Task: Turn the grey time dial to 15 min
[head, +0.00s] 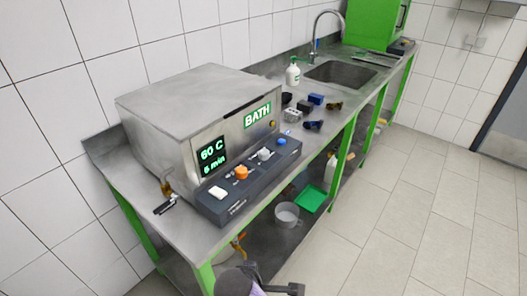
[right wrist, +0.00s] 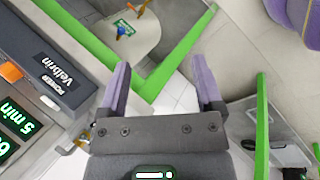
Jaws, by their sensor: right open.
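The grey time dial (head: 264,153) sits on the dark front panel of the metal bath (head: 160,108), between an orange dial (head: 241,172) and a blue dial (head: 282,140). The bath's display (head: 212,154) shows 60 C on top and a minutes line below. In the right wrist view the display (right wrist: 14,118) reads 5 min. My right gripper (head: 272,280) is low in front of the bench, well apart from the dial. Its fingers (right wrist: 162,85) are spread with nothing between them. The grey dial is outside the right wrist view. My left gripper is not in view.
A white power switch (head: 218,192) is at the panel's near end. Several small dark parts (head: 313,125) and a soap bottle (head: 293,72) stand on the bench before the sink (head: 340,73). A grey pot (head: 287,214) and a green tray (head: 311,199) are below. The floor is clear.

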